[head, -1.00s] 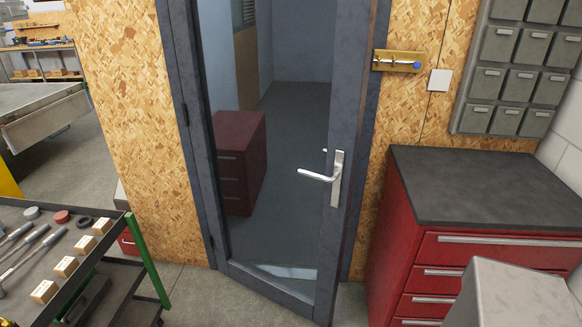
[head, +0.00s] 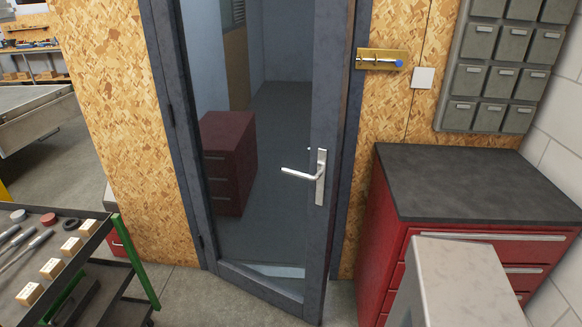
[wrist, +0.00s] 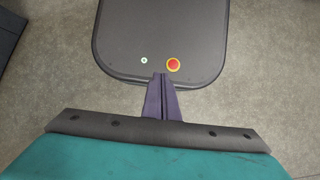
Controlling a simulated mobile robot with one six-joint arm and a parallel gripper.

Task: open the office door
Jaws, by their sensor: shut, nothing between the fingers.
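The office door (head: 335,200) has a dark grey frame and a large glass pane. It stands ajar, hinged on the left, with its lower right corner swung out towards me from the doorway. A silver lever handle (head: 302,172) on a tall plate sits on its right side and looks level. My gripper (wrist: 162,76) shows only in the wrist view, with its dark fingers together and empty. It points down over my own base, away from the door, and is not in the head view.
A red drawer cabinet (head: 450,180) with a black top stands right of the door. A tool cart (head: 137,255) with a green post is at the left. A brass bolt (head: 380,60) is on the chipboard wall. Grey floor lies before the door.

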